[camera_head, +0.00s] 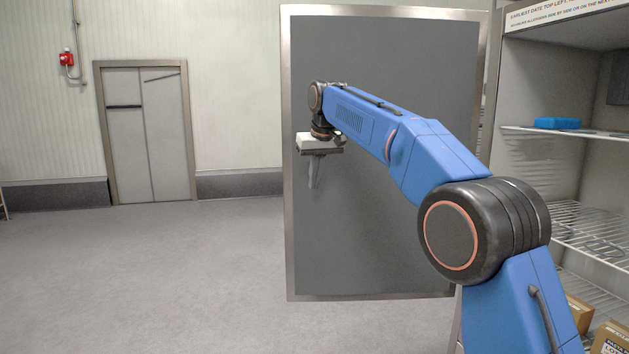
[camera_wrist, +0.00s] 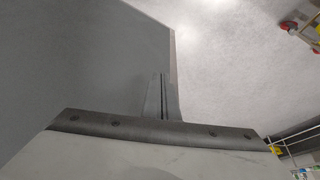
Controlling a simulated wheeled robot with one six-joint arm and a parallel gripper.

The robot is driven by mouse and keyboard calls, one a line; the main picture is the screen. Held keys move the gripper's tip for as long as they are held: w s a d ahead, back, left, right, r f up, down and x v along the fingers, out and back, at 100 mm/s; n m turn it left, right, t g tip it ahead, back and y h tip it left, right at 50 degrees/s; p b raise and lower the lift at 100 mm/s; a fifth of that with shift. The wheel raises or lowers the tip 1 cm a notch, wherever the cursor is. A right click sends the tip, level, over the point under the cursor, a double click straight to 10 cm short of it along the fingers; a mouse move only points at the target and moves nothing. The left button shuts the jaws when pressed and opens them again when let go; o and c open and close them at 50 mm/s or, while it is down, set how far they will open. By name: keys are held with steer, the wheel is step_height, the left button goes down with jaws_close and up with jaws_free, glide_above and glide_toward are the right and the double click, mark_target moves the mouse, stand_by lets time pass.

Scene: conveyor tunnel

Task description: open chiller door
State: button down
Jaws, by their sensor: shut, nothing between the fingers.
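The chiller door (camera_head: 390,230) is a tall dark-grey panel with a pale metal frame. It stands swung open, to the left of the chiller cabinet (camera_head: 540,165), whose shelves show. In the wrist view the door's grey face (camera_wrist: 80,60) fills the left, with its pale edge running down near the middle. My gripper (camera_head: 314,184) points down in front of the door's left part. Its fingers are together and empty, and they also show in the wrist view (camera_wrist: 161,88). I cannot tell whether they touch the door. No handle shows.
A blue item (camera_head: 557,123) lies on an upper shelf, and cardboard boxes (camera_head: 610,338) sit low in the cabinet. A closed grey double door (camera_head: 149,130) and a red wall device (camera_head: 67,59) are on the back wall. The floor (camera_head: 150,270) to the left is clear.

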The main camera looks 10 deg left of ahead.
steer(key=shift+r, duration=0.1)
steer(key=v, duration=1.1)
steer(key=s+d+r+m, duration=0.1)
steer(key=s+d+r, duration=0.15)
steer(key=d, duration=0.55)
steer(key=s+d+f+m+h, duration=0.1)
steer(key=s+d+f, duration=0.3)
steer(key=s+d, duration=0.5)
steer(key=s+d+f+m, duration=0.1)
steer(key=s+d+f, duration=0.5)
steer(key=d, duration=0.6)
steer(key=s+d+f+m, duration=0.1)
steer(key=s+d+f, duration=0.3)
steer(key=s+f, duration=0.5)
steer(key=s+d+f+m+h, duration=0.1)
steer(key=s+d+f, duration=0.4)
steer(key=s+f, duration=0.5)
steer(key=s+d+f+m+t, duration=0.1)
steer(key=s+d+f, duration=0.3)
steer(key=s+f, duration=0.6)
steer(key=shift+s+d, duration=0.15)
steer(key=shift+d, duration=0.2)
